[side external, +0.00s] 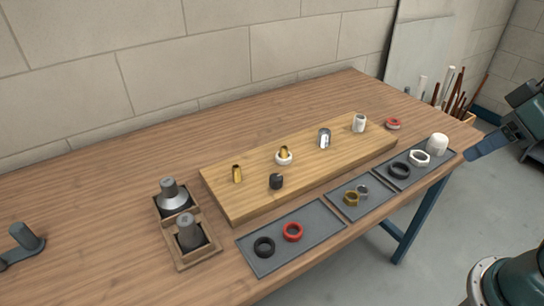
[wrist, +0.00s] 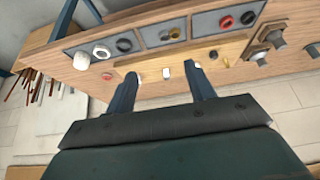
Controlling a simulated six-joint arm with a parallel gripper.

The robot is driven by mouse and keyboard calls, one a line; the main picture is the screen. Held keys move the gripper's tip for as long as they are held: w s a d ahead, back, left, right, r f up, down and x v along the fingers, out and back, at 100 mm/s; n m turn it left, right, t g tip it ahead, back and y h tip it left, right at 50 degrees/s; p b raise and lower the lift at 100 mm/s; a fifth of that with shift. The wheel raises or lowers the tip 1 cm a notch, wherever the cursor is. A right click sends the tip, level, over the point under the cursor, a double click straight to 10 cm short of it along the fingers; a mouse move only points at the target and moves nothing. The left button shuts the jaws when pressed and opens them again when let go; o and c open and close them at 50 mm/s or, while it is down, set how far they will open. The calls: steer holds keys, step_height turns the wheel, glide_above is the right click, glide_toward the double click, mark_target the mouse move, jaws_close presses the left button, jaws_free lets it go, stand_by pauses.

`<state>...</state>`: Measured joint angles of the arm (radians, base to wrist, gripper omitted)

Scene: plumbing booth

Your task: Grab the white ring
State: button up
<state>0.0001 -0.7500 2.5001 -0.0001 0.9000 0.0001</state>
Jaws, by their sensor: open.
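A white hex-shaped ring (side external: 419,157) lies flat in the right grey tray, between a black ring (side external: 399,170) and a white cap (side external: 437,144). The hex-shaped ring also shows in the wrist view (wrist: 101,52), left of my fingers. A second white ring (side external: 285,160) sits around the base of a brass fitting (side external: 284,151) on the wooden board. My gripper (side external: 485,147) is at the right edge of the side view, beyond the table end and apart from both rings. In the wrist view my gripper (wrist: 162,82) is open, with nothing held between its fingers.
The wooden board (side external: 235,205) carries several small fittings, including a white cylinder (side external: 359,123). A red ring (side external: 393,124) lies behind its right end. Other trays hold brass (side external: 351,199), red (side external: 292,232) and black (side external: 263,247) rings. Wooden holders with grey parts (side external: 188,232) stand left.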

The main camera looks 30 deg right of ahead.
steer(key=shift+o, duration=0.5)
steer(key=shift+o, duration=0.6)
steer(key=shift+w, duration=0.1)
